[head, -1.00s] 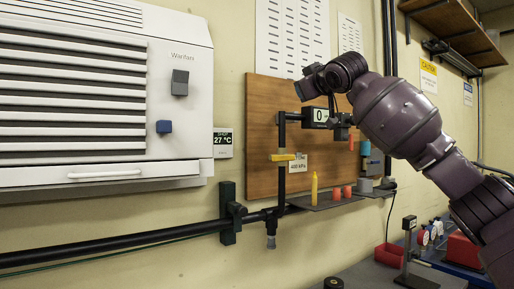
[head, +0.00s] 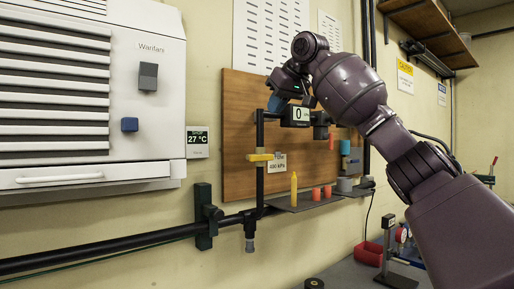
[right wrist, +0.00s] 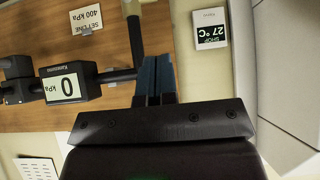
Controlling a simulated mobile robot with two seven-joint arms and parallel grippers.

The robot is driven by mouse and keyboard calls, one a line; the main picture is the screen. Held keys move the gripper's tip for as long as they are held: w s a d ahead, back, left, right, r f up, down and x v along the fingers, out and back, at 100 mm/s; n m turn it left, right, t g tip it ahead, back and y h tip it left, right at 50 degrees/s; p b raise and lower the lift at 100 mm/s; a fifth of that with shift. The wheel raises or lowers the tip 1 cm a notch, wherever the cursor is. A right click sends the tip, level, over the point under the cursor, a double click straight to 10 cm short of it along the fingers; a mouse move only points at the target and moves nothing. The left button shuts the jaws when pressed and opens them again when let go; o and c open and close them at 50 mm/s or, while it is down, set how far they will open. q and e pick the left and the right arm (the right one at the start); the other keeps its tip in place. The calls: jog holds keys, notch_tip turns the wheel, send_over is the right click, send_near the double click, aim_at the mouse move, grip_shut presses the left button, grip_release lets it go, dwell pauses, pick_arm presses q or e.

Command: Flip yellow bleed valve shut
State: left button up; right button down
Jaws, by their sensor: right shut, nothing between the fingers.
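The yellow bleed valve handle (head: 260,157) sits level across the black vertical pipe (head: 260,182), below the gauge (head: 295,115), which reads 0. My right gripper (head: 276,104) is at the top of this pipe, just left of the gauge and above the yellow handle. Its blue fingers also show in the right wrist view (right wrist: 154,76), shut and empty, beside the dark pipe (right wrist: 135,40). I cannot tell whether they touch the pipe. The yellow handle is not clear in the right wrist view. My left gripper is not in view.
A wooden board (head: 235,150) backs the pipework. A shelf (head: 310,201) below holds a yellow bottle (head: 294,186) and red cups (head: 316,194). The Warifani wall unit (head: 150,100) is at the left. A red bin (head: 368,253) lies at lower right.

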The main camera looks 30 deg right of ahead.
jog(key=shift+w+f, duration=0.1)
jog(key=p, duration=0.2)
send_over(259, 158)
jog(key=s, duration=0.1)
notch_tip(259, 158, down, 6)
jog(key=f, duration=0.1)
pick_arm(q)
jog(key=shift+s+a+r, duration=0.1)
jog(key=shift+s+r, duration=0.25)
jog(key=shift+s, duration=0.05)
pick_arm(e)
jog(key=f, duration=0.4)
jog(key=shift+a, duration=0.4)
jog(key=shift+w, duration=0.1)
